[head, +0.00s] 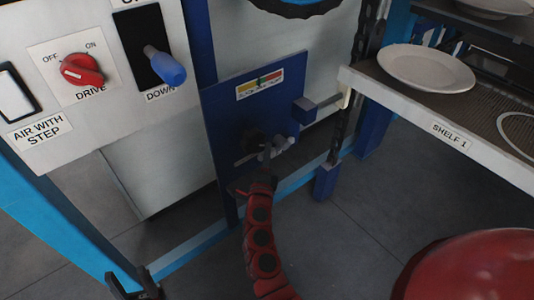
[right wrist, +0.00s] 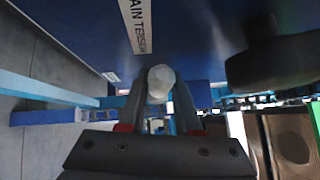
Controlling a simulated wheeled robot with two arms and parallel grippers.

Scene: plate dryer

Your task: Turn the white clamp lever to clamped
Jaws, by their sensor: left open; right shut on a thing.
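The white clamp lever (head: 283,145) is on the blue panel (head: 225,115) in the middle of the head view, partly hidden by my right gripper. Its round whitish end (right wrist: 160,80) shows between the fingers in the right wrist view. My right gripper (head: 265,154) is shut on this lever; its red arm reaches up from below. A black knob (right wrist: 275,60) is beside the lever; in the head view it is a dark shape behind the gripper. My left gripper (head: 135,280) is open and empty at the bottom left, apart from the panel.
A control panel with a red drive knob (head: 82,69) and a blue-tipped lever (head: 168,68) is at the upper left. A shelf (head: 400,102) with a white plate (head: 426,68) juts out at the right. A chain (head: 337,135) hangs beside the blue panel. Grey floor is open below.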

